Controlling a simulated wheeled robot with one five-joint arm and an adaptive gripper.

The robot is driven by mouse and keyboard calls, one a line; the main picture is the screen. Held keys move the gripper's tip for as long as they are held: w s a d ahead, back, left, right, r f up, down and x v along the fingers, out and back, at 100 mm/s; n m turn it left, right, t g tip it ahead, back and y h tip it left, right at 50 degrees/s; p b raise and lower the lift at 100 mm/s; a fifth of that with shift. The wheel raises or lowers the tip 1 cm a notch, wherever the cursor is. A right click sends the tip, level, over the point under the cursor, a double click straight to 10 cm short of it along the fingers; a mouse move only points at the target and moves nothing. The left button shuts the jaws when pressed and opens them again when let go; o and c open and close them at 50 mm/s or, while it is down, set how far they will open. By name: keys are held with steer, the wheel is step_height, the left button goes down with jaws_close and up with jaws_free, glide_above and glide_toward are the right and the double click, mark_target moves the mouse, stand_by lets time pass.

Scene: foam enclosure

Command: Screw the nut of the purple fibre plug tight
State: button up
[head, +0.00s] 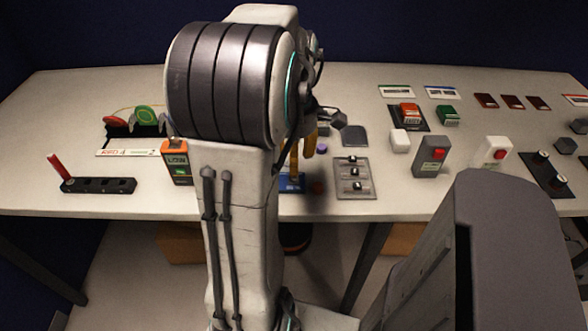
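My arm fills the middle of the head view and hides much of the table's centre. My gripper (301,160) shows only as yellow-orange fingers at the arm's right edge, above a blue panel (291,184). One finger reaches down close to the panel; I cannot tell whether they touch. The arm hides the rest of the gripper, so I cannot tell if it is open or shut. A small dark purplish round thing (318,187) sits just right of the blue panel. I cannot tell whether it is the purple fibre plug, and I make out no nut.
A grey plate with several dark fittings (353,184) is right of the gripper. An orange meter (177,161) and a black strip with a red lever (98,185) are left. Boxes with red switches (431,157) stand right.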

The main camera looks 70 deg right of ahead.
steer(key=shift+f, duration=1.95)
steer(key=shift+c, duration=0.3)
jaws_close()
